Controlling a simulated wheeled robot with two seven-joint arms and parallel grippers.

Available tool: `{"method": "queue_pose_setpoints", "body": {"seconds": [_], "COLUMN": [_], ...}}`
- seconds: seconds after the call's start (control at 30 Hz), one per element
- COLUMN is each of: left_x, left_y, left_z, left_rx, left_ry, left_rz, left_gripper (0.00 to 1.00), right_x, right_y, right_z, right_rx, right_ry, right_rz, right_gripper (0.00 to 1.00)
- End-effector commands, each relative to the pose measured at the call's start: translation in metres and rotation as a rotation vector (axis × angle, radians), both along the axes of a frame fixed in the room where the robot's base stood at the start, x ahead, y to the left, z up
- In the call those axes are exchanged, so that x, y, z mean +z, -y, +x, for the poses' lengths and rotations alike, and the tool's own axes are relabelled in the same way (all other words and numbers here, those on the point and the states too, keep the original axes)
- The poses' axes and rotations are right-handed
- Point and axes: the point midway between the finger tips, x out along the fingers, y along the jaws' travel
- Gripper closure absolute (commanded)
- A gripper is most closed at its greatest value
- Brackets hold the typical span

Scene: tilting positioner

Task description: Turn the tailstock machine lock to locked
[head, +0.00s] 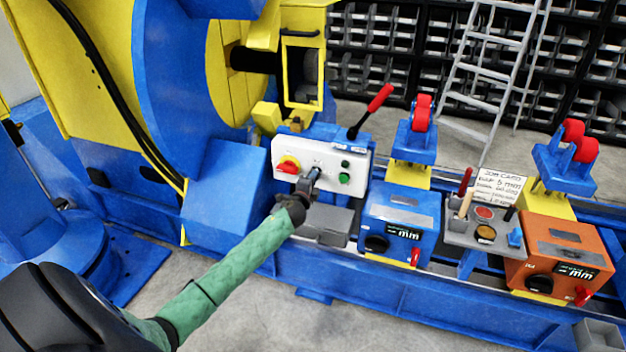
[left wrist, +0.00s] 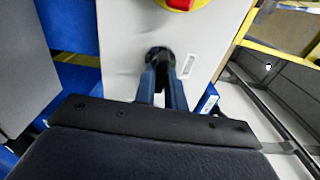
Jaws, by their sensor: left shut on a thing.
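A white control panel (head: 321,160) faces me on the blue machine; it also shows in the left wrist view (left wrist: 118,30). A red rotary switch on a yellow plate (head: 288,165) sits at its left, with green buttons (head: 345,178) at its right. My left gripper (head: 313,176) reaches the panel's lower middle. In the left wrist view, its two fingers (left wrist: 163,75) are shut on a small black lock knob (left wrist: 156,53) on the panel face. The fingers hide most of the knob, so its setting and marking cannot be read. My right gripper is out of view.
A lever with a red grip (head: 379,97) rises behind the panel. A grey box (head: 327,222) sits just below my left gripper. Blue (head: 399,222) and orange (head: 556,255) roller units and a tool tray (head: 478,236) stand along the bed to the right.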

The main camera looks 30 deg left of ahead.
Motion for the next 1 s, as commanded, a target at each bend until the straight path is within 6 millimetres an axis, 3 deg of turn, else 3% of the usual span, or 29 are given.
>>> {"method": "queue_pose_setpoints", "body": {"seconds": [0.1,0.13,0.23,0.63,1.0], "left_x": [-0.002,-0.002,-0.001,-0.001,-0.003], "left_y": [0.001,0.001,0.001,0.002,0.013], "left_z": [0.0,0.0,0.0,-0.006,-0.053], "left_rx": [-0.002,-0.002,-0.001,-0.002,-0.002], "left_ry": [-0.002,-0.002,-0.001,0.0,-0.002], "left_rz": [0.0,0.0,0.0,-0.001,0.0], "left_gripper": [1.0,0.84,0.66,0.66,0.66], "right_x": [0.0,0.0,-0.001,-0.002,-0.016], "right_y": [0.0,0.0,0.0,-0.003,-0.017], "right_z": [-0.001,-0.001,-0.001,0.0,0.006], "right_rx": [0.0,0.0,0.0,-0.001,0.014], "right_ry": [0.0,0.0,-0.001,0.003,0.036], "right_rz": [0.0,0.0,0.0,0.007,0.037], "right_gripper": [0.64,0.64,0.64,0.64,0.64]}}
